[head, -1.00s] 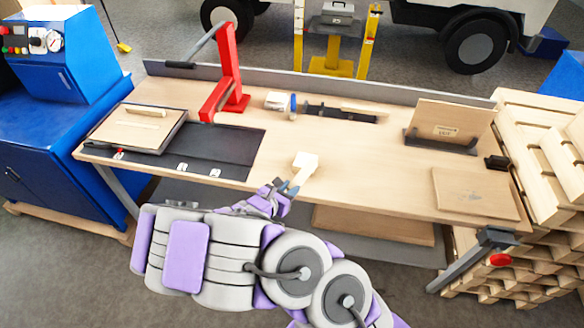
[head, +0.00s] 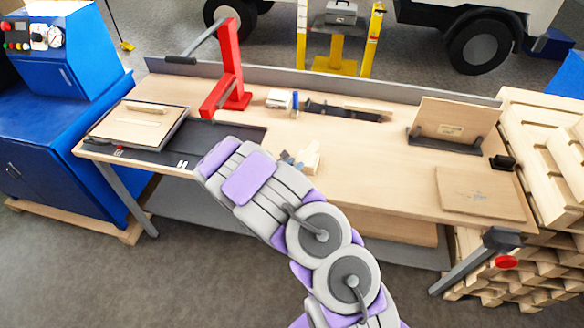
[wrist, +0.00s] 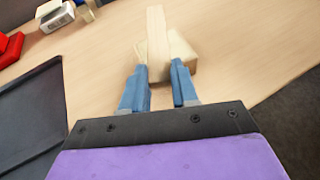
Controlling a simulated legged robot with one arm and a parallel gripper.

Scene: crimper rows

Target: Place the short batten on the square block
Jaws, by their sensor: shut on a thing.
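My gripper (wrist: 159,70) is shut on a pale wooden batten (wrist: 156,32), which points away from me between the two blue fingers. The square block (wrist: 183,53) is a pale wood piece on the bench, under and to the right of the batten in the wrist view. The batten crosses over the block there; I cannot tell whether they touch. In the head view my gripper (head: 291,160) is at the left side of the block (head: 307,162), and my arm hides part of this area. The batten is hard to separate from the block there.
The bench (head: 370,175) is clear to the right of the block. A dark mat and a board with a wooden strip (head: 147,107) lie left. A red press (head: 233,65), a dark tool (head: 335,110) and a board stand (head: 448,128) are further back and right.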

